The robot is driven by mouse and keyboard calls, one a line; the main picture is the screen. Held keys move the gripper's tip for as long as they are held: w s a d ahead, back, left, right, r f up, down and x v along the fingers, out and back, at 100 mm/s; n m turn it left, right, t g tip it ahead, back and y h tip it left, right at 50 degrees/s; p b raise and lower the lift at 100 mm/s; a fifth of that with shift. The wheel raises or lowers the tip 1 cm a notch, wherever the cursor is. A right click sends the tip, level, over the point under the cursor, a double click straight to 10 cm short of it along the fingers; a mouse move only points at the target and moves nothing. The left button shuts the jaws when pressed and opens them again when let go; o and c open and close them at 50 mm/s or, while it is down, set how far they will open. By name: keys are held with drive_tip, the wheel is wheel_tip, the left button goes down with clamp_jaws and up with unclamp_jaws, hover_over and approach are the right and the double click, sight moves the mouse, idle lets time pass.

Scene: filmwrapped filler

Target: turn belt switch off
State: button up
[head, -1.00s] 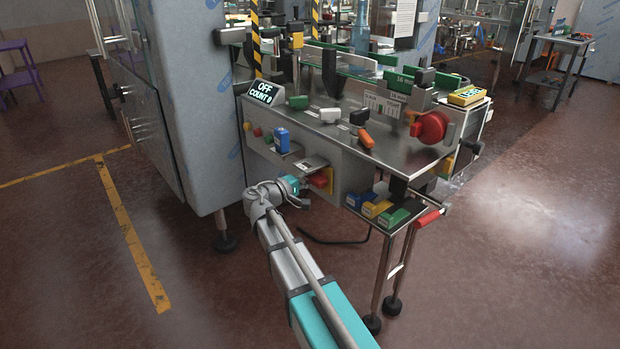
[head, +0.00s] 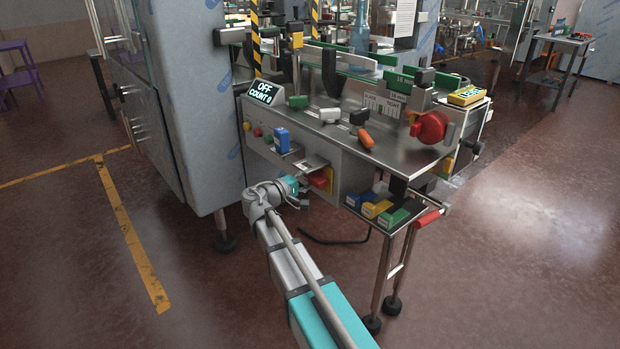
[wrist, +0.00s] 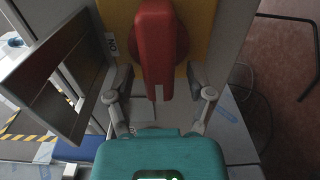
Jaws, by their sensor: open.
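The belt switch is a red handle (head: 318,181) on a yellow plate (head: 329,176), on the front panel of the machine. In the wrist view the red handle (wrist: 156,50) stands in front of the yellow plate (wrist: 198,30), with a small dark-lettered label (wrist: 111,44) to its left. My gripper (wrist: 160,76) is open, with one finger on each side of the handle's lower part. Gaps show between the fingers and the handle. In the head view my gripper (head: 303,187) is at the panel, partly hidden by my wrist. A display (head: 263,92) reads "OFF COUNT 0".
A metal flap (wrist: 50,75) is close to the left finger in the wrist view. A blue block (head: 282,140) is on the panel above. Blue, yellow and green blocks sit on a low shelf (head: 408,228) to the right. Open floor lies in front.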

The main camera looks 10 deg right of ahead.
drive_tip(key=v, duration=1.1)
drive_tip(key=shift+a, duration=0.3)
drive_tip(key=shift+s, duration=0.15)
drive_tip(key=s+d+f+m+g+y, duration=0.2)
drive_tip(key=s+d+f+g+y, duration=0.4)
drive_tip(key=d+f, duration=0.4)
drive_tip(key=s+f+m+g+y, duration=0.1)
drive_tip(key=s+f+m+y, duration=0.1)
drive_tip(key=s+f+y, duration=0.3)
drive_tip(key=s+f+m+g+y, duration=0.1)
drive_tip(key=s+f+m+y, duration=0.15)
drive_tip(key=s+y, duration=0.4)
wheel_tip(320, 180, up, 29)
drive_tip(key=s+h+p, duration=0.1)
drive_tip(key=p, duration=2.9)
drive_tip(key=shift+s+a+r+n+h+p, duration=0.15)
drive_tip(key=shift+a+r+n+h+p, duration=0.1)
drive_tip(key=shift+a+n+h+p, duration=0.1)
